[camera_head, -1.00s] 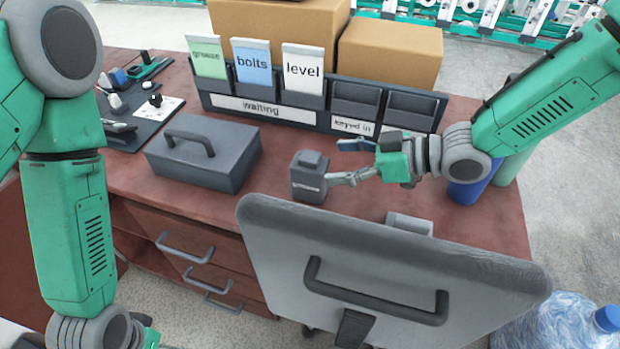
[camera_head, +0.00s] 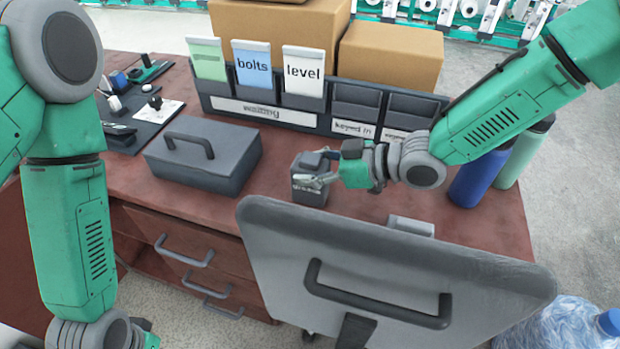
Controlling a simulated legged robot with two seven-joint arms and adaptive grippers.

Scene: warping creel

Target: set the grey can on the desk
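The grey can (camera_head: 308,192), a dark squarish canister with a narrower cap and a pale label, stands upright on the reddish-brown desk (camera_head: 365,208). My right gripper (camera_head: 318,167) is at the can from the right. One finger lies across the can's near face and the other reaches behind its top. The fingers are spread around the can; whether they touch it I cannot tell. My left arm hangs at the left, and only a bit of its gripper (camera_head: 147,336) shows at the bottom edge, away from the can.
A grey cash box (camera_head: 200,165) sits left of the can. A dark card rack (camera_head: 270,115) and cardboard boxes (camera_head: 390,55) stand behind. Blue (camera_head: 472,183) and green (camera_head: 520,158) bottles are at the right. A grey chair back (camera_head: 390,270) rises in front.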

